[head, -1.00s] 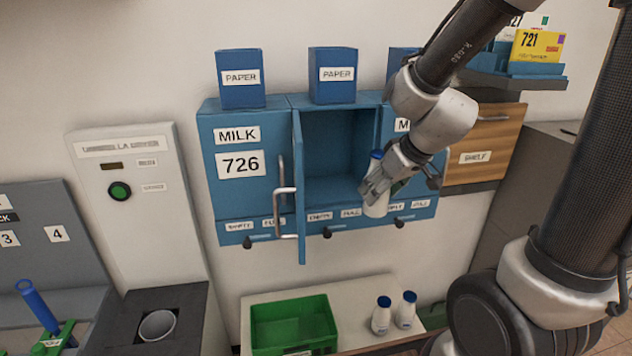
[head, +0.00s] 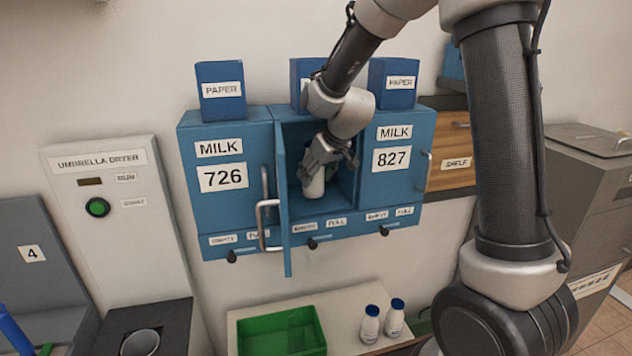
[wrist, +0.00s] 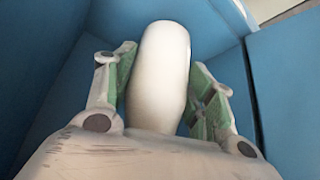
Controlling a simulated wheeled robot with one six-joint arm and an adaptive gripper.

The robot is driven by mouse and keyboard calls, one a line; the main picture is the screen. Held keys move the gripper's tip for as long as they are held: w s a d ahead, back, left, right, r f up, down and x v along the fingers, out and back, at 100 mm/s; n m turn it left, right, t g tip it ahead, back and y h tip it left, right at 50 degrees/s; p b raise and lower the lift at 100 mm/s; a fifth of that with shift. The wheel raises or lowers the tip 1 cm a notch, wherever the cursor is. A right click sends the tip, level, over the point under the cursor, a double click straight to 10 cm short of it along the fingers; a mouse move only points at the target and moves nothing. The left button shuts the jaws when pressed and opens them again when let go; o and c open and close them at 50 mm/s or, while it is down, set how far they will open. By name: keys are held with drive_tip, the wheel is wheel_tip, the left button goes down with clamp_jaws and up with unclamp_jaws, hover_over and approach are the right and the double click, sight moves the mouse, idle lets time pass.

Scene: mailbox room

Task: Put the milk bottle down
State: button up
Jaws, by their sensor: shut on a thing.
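My gripper (head: 326,160) is shut on a white milk bottle (head: 314,186) inside the open middle compartment (head: 295,150) of the blue milk box. In the wrist view the bottle (wrist: 160,75) stands between the two green-padded fingers (wrist: 163,92), with the blue compartment walls around it. The bottle looks roughly upright in the head view. Its top is hidden by my gripper, and I cannot tell whether its base touches the compartment floor. The compartment door (head: 283,215) hangs open toward the camera, on the left of the opening.
Milk boxes 726 (head: 222,178) and 827 (head: 391,160) flank the compartment and are closed. Two more bottles (head: 369,324) stand on the low table below, beside a green crate (head: 282,335). Blue paper boxes (head: 220,90) stand on top.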

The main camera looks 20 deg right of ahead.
drive_tip(key=shift+f, duration=1.25)
drive_tip(key=o, duration=1.6)
drive_tip(key=shift+f, duration=0.15)
drive_tip(key=shift+c, duration=0.2)
drive_tip(key=shift+r, duration=0.25)
drive_tip(key=v, duration=1.2)
drive_tip(key=s+d+r+m+h, duration=0.1)
drive_tip(key=s+d, duration=0.3)
drive_tip(key=s, duration=0.5)
drive_tip(key=s+d+r+m+g, duration=0.1)
drive_tip(key=s+d, duration=0.3)
drive_tip(key=s, duration=0.5)
drive_tip(key=s+d+r+m+h, duration=0.1)
drive_tip(key=s+d, duration=0.3)
drive_tip(key=s, duration=0.6)
drive_tip(key=shift+d+r+m+g+h, duration=0.15)
drive_tip(key=shift+d+m+g+h, duration=0.2)
drive_tip(key=shift+m, duration=0.45)
drive_tip(key=shift+s, duration=0.1)
